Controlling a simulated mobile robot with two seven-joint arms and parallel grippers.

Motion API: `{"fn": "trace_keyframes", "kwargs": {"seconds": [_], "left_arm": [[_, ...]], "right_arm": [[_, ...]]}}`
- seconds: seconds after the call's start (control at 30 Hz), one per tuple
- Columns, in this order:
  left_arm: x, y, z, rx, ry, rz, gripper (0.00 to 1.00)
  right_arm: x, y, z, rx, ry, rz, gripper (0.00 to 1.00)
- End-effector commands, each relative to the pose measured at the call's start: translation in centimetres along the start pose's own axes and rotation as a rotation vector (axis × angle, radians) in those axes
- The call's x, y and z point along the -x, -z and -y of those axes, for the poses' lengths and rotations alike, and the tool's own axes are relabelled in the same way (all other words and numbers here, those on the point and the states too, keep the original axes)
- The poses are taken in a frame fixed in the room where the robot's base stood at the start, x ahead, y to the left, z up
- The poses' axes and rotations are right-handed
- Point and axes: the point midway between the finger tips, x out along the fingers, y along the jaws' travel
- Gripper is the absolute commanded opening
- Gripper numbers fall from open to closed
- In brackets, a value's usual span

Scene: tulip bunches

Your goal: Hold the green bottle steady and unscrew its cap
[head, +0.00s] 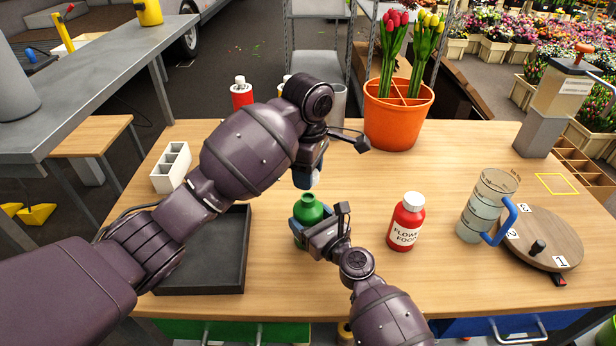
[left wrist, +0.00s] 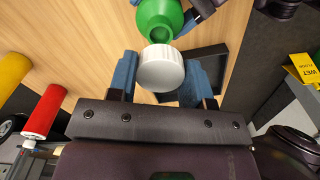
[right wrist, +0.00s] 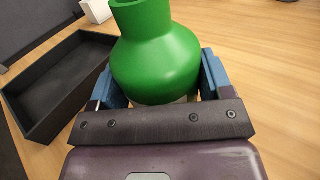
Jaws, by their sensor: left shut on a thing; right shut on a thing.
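The green bottle (head: 308,208) stands upright on the wooden table, its neck open at the top. My right gripper (head: 318,232) is shut around the bottle's body; the right wrist view shows the bottle (right wrist: 157,55) between its blue fingers. My left gripper (head: 308,178) is above the bottle, shut on the white cap (left wrist: 160,68). In the left wrist view the cap is between the blue fingers, off the bottle, and the bottle's open mouth (left wrist: 160,33) shows beyond it. In the head view the cap is mostly hidden by the left gripper.
A black tray (head: 246,262) lies left of the bottle. A red flower food bottle (head: 406,222) stands to the right, then a measuring jug (head: 487,205) and a round wooden turntable (head: 540,240). An orange pot (head: 398,118) with tulips stands behind. A white divided holder (head: 171,168) is at the left.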

Motion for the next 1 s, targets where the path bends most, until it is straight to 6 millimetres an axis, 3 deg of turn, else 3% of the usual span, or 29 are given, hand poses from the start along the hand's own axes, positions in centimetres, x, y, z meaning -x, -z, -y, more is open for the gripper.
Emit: {"fn": "trace_keyframes", "kwargs": {"seconds": [0.07, 0.1, 0.27, 0.67, 1.0], "left_arm": [[-0.1, 0.0, 0.0, 0.000, 0.000, 0.001, 0.17], [-0.1, 0.0, 0.0, 0.000, 0.000, 0.001, 0.17], [-0.1, 0.0, 0.0, 0.000, 0.000, 0.001, 0.17], [0.3, 0.0, 0.0, 0.000, -0.003, 0.000, 0.17], [1.3, 0.0, 0.0, 0.000, -0.011, -0.004, 0.17]], "right_arm": [[0.0, 0.1, 0.0, 0.000, 0.000, -0.001, 0.07], [0.0, 0.1, 0.0, 0.000, 0.000, -0.001, 0.74], [0.0, 0.1, 0.0, 0.000, 0.000, -0.001, 0.99], [1.0, 0.0, 0.0, 0.000, 0.001, -0.001, 1.00], [6.8, 0.0, 0.0, 0.000, 0.001, -0.001, 1.00]]}}
